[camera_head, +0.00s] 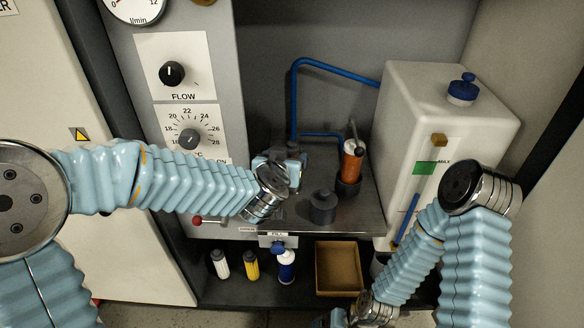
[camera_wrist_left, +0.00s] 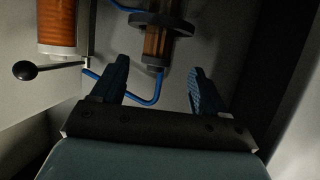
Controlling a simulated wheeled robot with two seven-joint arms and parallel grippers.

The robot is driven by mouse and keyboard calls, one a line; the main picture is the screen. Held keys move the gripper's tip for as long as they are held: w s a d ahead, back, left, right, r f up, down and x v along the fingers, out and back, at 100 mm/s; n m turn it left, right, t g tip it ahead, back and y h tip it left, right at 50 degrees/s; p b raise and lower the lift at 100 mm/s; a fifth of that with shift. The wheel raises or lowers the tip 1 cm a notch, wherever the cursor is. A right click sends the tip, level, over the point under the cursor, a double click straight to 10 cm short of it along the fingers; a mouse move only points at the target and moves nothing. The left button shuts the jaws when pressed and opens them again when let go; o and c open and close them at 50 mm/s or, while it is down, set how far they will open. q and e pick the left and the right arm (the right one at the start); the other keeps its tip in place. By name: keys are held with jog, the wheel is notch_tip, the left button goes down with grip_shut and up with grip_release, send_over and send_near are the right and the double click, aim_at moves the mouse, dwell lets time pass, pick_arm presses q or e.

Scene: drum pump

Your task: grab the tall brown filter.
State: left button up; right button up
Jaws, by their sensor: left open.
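A brown-orange filter cylinder (camera_head: 352,162) stands upright in a dark cup (camera_head: 348,187) on the grey shelf in the head view. My left gripper (camera_head: 287,163) is to its left, apart from it, and partly hidden by my wrist. In the left wrist view its blue fingers (camera_wrist_left: 158,70) are open with nothing between the tips. A brown, see-through cylinder with a dark collar (camera_wrist_left: 155,42) stands beyond them, near the middle. A wider orange cylinder (camera_wrist_left: 57,25) is at upper left. I cannot tell which of these is the head-view one.
A white tank with a blue cap (camera_head: 462,90) stands on the right. A dark knobbed part (camera_head: 322,207) sits on the shelf front. A black-ball lever (camera_wrist_left: 25,70) and blue tubing (camera_wrist_left: 150,100) are near my left fingers. Bottles and an open brown box (camera_head: 338,268) are below.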

aim_at(290, 152)
pick_arm(q)
jog(key=x, duration=0.6)
jog(key=shift+w+d, duration=0.25)
jog(key=shift+w, duration=0.15)
jog(key=shift+r, duration=0.1)
grip_shut()
